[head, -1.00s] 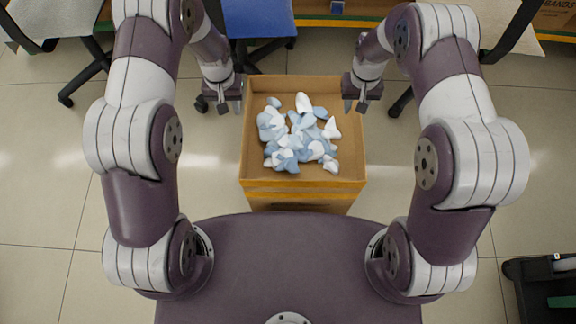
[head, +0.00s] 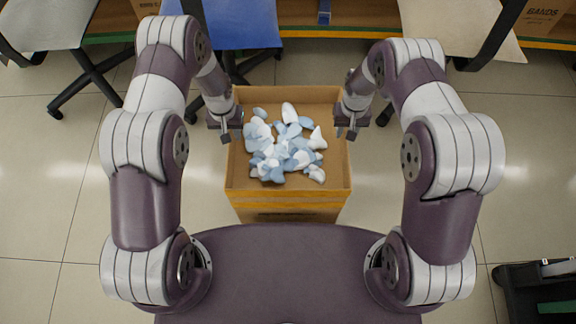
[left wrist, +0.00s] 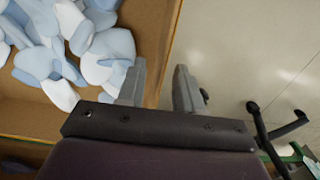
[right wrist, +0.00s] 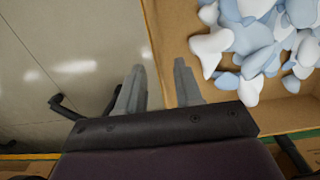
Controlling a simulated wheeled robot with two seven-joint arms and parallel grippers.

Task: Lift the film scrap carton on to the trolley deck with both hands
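The film scrap carton (head: 288,205) is an open brown box with a yellow band, standing on the floor in front of me. It holds a heap of pale blue and white scraps (head: 283,148). My left gripper (head: 223,134) is at its left wall, and my right gripper (head: 349,131) is at its right wall. In the left wrist view, the left gripper's fingers (left wrist: 160,88) are apart with the carton wall (left wrist: 166,50) between them. In the right wrist view, the right gripper's fingers (right wrist: 158,86) are also apart, with the wall between them. Whether either finger touches is unclear.
A dark low platform with a green part (head: 540,290), possibly the trolley, is cut off at the lower right. A blue chair (head: 235,25) and pale-seated chairs (head: 55,25) stand beyond the carton, near a bench.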

